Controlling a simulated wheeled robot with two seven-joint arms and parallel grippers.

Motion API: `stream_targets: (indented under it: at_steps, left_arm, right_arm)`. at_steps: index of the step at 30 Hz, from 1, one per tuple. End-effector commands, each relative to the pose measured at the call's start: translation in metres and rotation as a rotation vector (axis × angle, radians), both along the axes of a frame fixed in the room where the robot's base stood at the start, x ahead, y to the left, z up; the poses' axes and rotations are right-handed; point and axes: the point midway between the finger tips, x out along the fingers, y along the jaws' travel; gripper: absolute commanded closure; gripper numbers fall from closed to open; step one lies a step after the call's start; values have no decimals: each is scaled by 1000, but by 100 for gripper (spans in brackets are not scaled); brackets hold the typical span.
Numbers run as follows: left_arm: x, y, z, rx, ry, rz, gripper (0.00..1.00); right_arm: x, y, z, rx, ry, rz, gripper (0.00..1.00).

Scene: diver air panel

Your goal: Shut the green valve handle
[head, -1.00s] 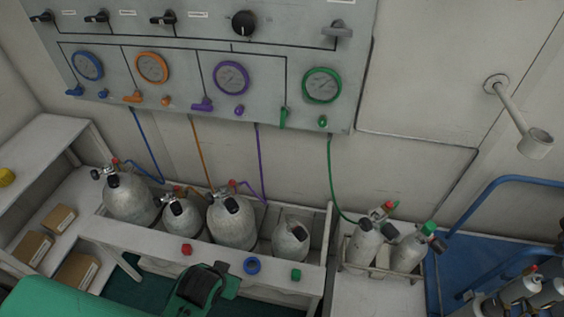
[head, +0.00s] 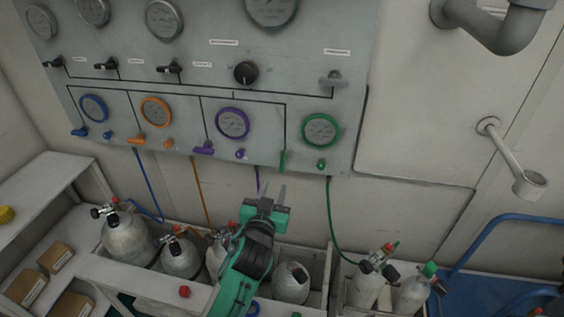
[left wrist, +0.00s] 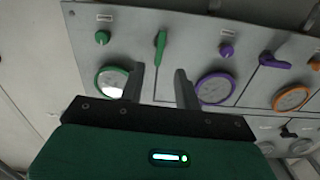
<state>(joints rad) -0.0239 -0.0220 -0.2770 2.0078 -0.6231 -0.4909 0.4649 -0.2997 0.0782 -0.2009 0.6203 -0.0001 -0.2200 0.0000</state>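The green valve handle (head: 282,161) is a narrow lever hanging vertically at the panel's lower edge, left of the green knob (head: 321,164) and below the green-rimmed gauge (head: 320,131). In the left wrist view, which looks upside down, the green handle (left wrist: 160,50) stands upright above the gap between my fingers. My left gripper (head: 268,188) is open and empty, below the handle and apart from it. Its spread fingers also show in the left wrist view (left wrist: 158,86). My right gripper is not in view.
The purple lever (head: 203,150) and purple knob (head: 240,154) sit left of the green handle. A green hose (head: 331,220) runs down the wall to the right. Grey cylinders (head: 128,238) stand in a rack below. A wall bracket (head: 510,158) juts out at right.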

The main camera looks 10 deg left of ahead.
Motion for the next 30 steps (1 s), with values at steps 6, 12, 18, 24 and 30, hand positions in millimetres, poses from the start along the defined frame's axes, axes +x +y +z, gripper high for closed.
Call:
stream_targets:
  at_steps: [6, 12, 18, 24, 30]
  left_arm:
    - [45, 0, 4, 0, 1, 0, 67]
    - [81, 1, 3, 0, 2, 1, 67]
    - [104, 1, 1, 0, 2, 0, 67]
    - [112, 1, 0, 0, 3, 0, 67]
    - [113, 1, 0, -1, 3, 0, 67]
  right_arm:
    - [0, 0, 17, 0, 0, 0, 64]
    - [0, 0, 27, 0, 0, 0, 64]
    - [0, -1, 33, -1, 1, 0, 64]
    - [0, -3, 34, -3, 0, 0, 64]
    - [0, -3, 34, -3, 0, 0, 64]
